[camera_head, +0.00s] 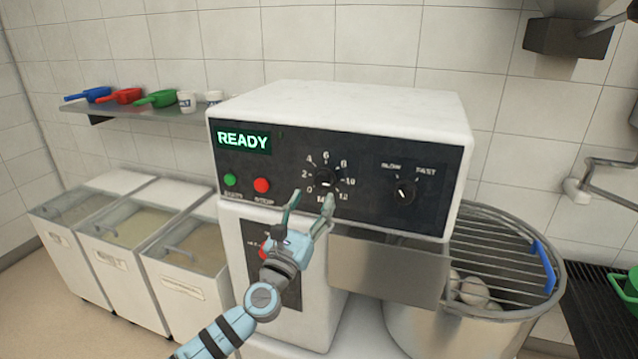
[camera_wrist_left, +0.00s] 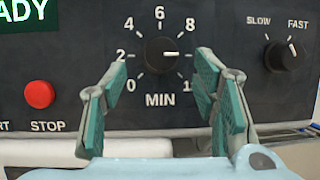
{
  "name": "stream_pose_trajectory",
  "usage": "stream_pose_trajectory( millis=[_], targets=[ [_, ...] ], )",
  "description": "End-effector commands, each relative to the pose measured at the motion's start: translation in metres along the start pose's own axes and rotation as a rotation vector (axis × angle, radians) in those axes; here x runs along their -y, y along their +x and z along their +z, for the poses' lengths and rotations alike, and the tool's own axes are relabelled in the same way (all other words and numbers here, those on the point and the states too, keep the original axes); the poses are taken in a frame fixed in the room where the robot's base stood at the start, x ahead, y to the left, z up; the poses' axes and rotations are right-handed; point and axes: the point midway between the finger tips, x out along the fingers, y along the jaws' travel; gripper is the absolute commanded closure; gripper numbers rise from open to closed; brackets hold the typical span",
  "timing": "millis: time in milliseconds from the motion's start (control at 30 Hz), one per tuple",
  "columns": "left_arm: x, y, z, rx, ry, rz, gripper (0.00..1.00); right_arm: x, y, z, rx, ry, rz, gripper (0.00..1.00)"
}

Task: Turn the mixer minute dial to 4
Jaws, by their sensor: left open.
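The mixer minute dial (camera_head: 325,184) is a black knob on the mixer's dark front panel, with numbers from 0 to 12 around it. In the left wrist view the dial (camera_wrist_left: 160,52) has a white pointer line that appears to point right, toward the 10 position; a finger covers that label there. My left gripper (camera_head: 312,199) is open and empty in front of the panel, just below the dial. In the left wrist view its two fingertips (camera_wrist_left: 161,68) stand to the left and right of the dial, apart from it. My right gripper is not in view.
The speed knob (camera_head: 404,192) sits right of the dial; the red stop button (camera_head: 262,185) and green start button (camera_head: 230,180) sit left. The display (camera_head: 244,140) reads READY. The mixer bowl (camera_head: 440,325) with a wire guard stands lower right. White bins (camera_head: 190,290) stand left.

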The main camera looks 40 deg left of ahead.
Motion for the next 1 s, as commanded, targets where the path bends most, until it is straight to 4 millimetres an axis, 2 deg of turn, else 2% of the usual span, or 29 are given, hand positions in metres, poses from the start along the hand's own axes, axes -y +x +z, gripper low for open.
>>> stream_pose_trajectory(
  millis=[33, 100, 200, 333, 567, 833, 1000],
  targets=[
    [-0.001, 0.014, 0.002, 0.002, -0.003, 0.004, 0.46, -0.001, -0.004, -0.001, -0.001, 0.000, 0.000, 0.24],
    [0.000, 0.029, 0.002, 0.001, -0.004, 0.002, 0.46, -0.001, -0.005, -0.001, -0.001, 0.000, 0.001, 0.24],
    [0.000, 0.044, 0.000, -0.001, -0.003, 0.001, 0.46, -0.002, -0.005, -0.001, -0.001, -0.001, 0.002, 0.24],
    [0.000, 0.052, -0.001, -0.002, -0.004, 0.000, 0.46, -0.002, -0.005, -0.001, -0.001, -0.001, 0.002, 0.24],
    [0.000, 0.052, -0.002, -0.003, -0.003, 0.000, 0.46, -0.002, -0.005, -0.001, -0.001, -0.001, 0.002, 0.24],
    [0.000, 0.052, -0.002, -0.003, -0.004, -0.001, 0.89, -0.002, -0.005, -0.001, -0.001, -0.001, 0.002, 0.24],
    [-0.001, 0.052, -0.002, -0.002, -0.008, 0.002, 0.91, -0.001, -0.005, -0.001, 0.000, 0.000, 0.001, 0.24]
  ],
)
